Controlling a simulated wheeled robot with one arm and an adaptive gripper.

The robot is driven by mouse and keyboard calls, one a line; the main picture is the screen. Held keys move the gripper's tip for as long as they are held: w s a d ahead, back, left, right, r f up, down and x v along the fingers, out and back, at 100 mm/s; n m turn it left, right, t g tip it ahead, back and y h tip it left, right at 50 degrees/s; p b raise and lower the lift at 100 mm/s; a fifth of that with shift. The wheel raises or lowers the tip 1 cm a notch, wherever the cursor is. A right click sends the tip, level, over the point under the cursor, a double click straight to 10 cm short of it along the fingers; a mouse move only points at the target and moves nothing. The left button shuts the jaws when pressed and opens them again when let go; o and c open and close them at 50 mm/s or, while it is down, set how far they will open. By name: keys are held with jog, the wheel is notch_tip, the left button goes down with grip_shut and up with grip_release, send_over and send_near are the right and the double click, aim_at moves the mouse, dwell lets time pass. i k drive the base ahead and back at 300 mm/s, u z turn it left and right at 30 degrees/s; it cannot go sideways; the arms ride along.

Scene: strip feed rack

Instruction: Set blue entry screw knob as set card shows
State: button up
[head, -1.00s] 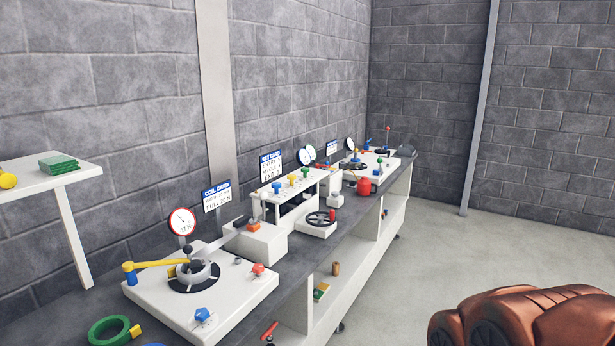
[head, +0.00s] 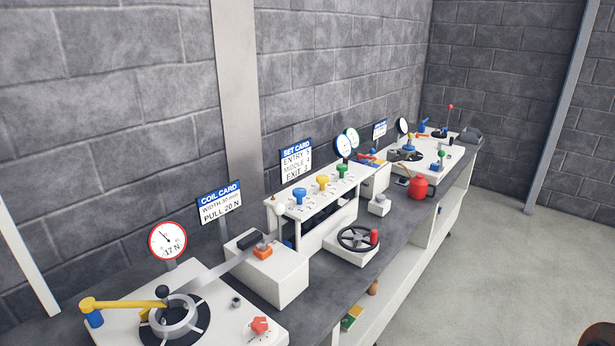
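The blue screw knob (head: 300,197) stands at the near left end of a white raised frame (head: 283,211) on the bench. A yellow knob (head: 323,184) and a green knob (head: 342,171) follow in a row behind it. Small dial marks around the knobs are too small to read. The set card (head: 296,161) stands behind the frame with a blue header. It lists ENTRY, MIDDLE and EXIT; middle looks like 4 and exit like 3, but the entry digit is unclear.
A coil card (head: 219,204) and a gauge (head: 167,241) near 17 N stand at the left. A coil station with a yellow lever (head: 125,304) is nearest. A handwheel (head: 357,239) sits before the frame. Open floor (head: 510,270) lies right of the bench.

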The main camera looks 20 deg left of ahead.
aim_at(299, 193)
jog(key=u, duration=0.45)
jog(key=i, duration=0.75)
jog(key=u, duration=1.2)
jog(key=i, duration=0.4)
jog(key=u, duration=0.35)
